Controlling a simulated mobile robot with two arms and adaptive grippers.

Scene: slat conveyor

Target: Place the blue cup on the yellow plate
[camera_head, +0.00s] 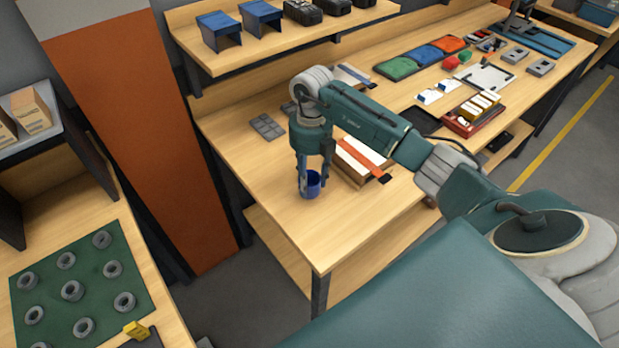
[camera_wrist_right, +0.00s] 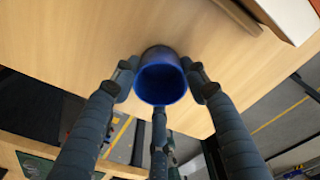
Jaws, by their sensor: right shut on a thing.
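The blue cup (camera_head: 309,187) is at the near left part of the wooden bench, upright. My right gripper (camera_head: 313,172) points down and is shut on it. In the right wrist view the blue cup (camera_wrist_right: 162,82) shows its open rim, with the fingers of my right gripper (camera_wrist_right: 160,72) around it. I cannot tell whether the cup touches the bench top or hangs just above it. No yellow plate can be made out in either view. My left gripper is not in view.
A box with a red strip (camera_head: 362,158) lies right of the cup. A grey pad (camera_head: 267,127) lies behind it. The front corner of the bench top (camera_head: 330,235) is clear. A separate table with a green mat (camera_head: 50,275) and several grey rings stands at left.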

